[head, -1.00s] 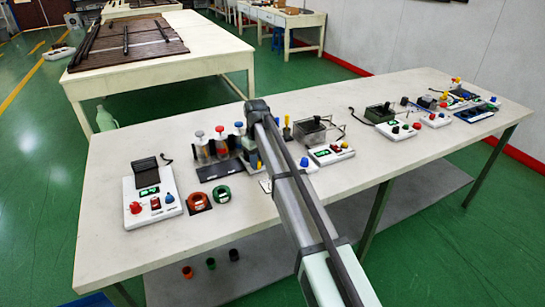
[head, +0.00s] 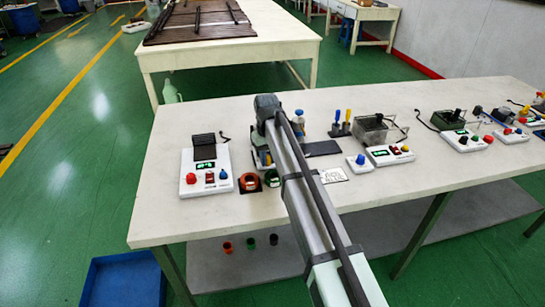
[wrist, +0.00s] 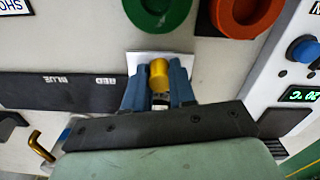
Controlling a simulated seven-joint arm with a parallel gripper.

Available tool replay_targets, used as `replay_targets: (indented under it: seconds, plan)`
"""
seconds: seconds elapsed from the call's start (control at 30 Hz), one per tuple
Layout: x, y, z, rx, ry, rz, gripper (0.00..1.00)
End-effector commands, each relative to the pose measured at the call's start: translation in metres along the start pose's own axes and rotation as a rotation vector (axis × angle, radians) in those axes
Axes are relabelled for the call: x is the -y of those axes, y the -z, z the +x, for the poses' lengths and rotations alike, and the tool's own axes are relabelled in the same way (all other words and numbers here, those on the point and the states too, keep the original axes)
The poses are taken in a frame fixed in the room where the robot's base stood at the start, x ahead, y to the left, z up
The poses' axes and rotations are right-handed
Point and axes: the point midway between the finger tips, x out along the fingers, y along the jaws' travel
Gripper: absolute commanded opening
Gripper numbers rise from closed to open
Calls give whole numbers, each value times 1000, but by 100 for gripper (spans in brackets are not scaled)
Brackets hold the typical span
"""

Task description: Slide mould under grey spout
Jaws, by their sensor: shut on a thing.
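In the wrist view, my gripper (wrist: 158,86) has its blue fingers shut on a yellow cylindrical knob (wrist: 159,72). A white square plate (wrist: 139,58) lies beneath the knob; I cannot tell whether this is the mould. A black strip (wrist: 60,91) with upside-down labels "BLUE" and "RED" lies left of my fingers. A bent gold tube (wrist: 40,146) shows at the lower left. I cannot make out a grey spout. In the head view, my arm hides most of the dispensers; one bottle with a blue top (head: 300,120) shows beside it.
A green ring (wrist: 158,14) and an orange-red ring (wrist: 246,14) lie close by. They show in the head view too. A white control box (head: 206,181) stands left of them. Several devices stand to the right on the bench (head: 165,215). The bench's left front corner is bare.

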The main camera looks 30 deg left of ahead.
Motion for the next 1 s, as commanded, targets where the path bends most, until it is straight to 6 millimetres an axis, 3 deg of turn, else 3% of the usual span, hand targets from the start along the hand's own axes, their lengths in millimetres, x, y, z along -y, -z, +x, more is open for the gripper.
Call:
replay_targets:
  seconds: [0.3,0.33,0.57,0.87,1.0]
  plan:
    - [7,2,0,-2,10,-7,0]
    - [7,2,0,-2,10,-7,27]
    - [6,2,0,-2,8,-6,49]
    - [4,1,-2,-2,5,-4,50]
    - [4,2,-12,-2,5,-4,50]
